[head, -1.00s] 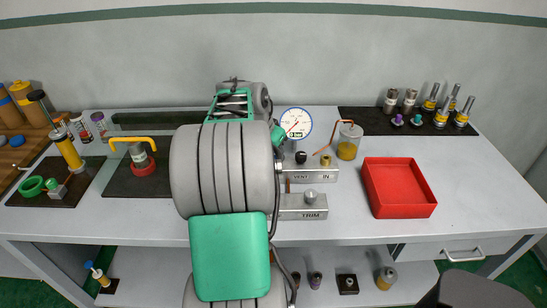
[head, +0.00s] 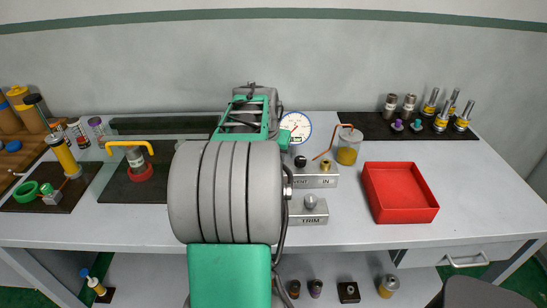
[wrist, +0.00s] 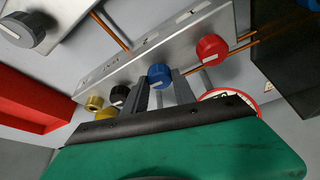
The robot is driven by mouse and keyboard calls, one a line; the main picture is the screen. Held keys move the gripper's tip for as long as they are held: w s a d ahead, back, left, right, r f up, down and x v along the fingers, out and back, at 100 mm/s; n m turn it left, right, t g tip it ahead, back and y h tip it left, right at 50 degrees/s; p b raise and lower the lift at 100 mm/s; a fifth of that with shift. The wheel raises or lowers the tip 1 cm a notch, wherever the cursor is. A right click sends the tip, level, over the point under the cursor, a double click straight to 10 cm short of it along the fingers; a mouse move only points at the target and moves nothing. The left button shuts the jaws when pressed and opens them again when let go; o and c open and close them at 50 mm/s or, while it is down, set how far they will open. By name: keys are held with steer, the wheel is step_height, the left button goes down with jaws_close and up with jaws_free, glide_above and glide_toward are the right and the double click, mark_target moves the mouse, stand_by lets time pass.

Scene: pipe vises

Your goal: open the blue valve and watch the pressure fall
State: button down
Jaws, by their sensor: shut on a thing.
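The blue valve knob (wrist: 160,75) sits on a grey metal manifold block (wrist: 150,55) in the wrist view. My gripper (wrist: 162,92) is shut on the blue knob, with one finger on each side of it. The pressure gauge (head: 295,127) has a white dial and stands behind the block in the head view. Its needle is too small to read surely. The gauge's red rim (wrist: 232,93) also shows in the wrist view, mostly hidden by my gripper body. My arm hides the blue knob and my fingers in the head view.
A red knob (wrist: 212,48), a black knob (wrist: 119,96) and a brass fitting (wrist: 95,103) share the block. Bench between tray and right edge is clear.

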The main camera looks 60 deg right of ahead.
steer(key=c, duration=1)
jaws_free()
steer(key=v, duration=0.8)
